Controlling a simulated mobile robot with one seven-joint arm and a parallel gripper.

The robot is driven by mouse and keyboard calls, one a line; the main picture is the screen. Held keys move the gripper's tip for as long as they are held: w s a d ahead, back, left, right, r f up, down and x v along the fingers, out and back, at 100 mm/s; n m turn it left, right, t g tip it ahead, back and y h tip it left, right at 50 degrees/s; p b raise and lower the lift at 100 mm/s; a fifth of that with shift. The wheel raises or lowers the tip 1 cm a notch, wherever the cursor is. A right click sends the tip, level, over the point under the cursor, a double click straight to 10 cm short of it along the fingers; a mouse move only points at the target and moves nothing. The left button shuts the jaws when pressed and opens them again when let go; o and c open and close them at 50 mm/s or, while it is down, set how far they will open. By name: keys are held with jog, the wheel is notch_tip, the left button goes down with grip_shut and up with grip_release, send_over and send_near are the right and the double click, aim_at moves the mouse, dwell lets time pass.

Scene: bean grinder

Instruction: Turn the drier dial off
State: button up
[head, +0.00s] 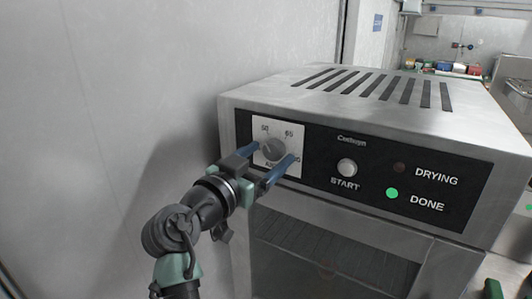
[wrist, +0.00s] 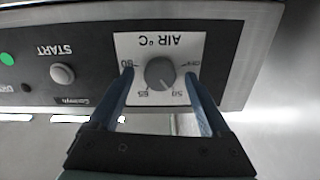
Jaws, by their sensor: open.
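The drier (head: 400,142) is a steel box with a black front panel. Its grey round dial (head: 273,150) sits on a white plate at the panel's left, marked AIR °C with temperature numbers. In the wrist view the dial (wrist: 158,72) appears upside down, with a faint pointer line that seems to lie between 50 and 65. My gripper (head: 274,152) is open, its two blue fingers on either side of the dial. The wrist view also shows my gripper (wrist: 159,73) straddling the dial, with a visible gap on each side.
A round START button (head: 347,167) is right of the dial. The green DONE light (head: 392,193) is lit and the DRYING light (head: 399,167) is dark. A plain grey wall (head: 130,90) stands close on the left. A dark ribbed opening (head: 330,250) lies below the panel.

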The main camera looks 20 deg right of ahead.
grip_shut()
dwell(0.3)
jog(key=n, duration=0.6)
jog(key=shift+n, duration=0.3)
jog(key=n+p, duration=0.1)
jog(key=n, duration=0.3)
jog(key=shift+n+p, duration=0.85)
jog(key=shift+n, duration=0.85)
jog(key=shift+f, duration=0.1)
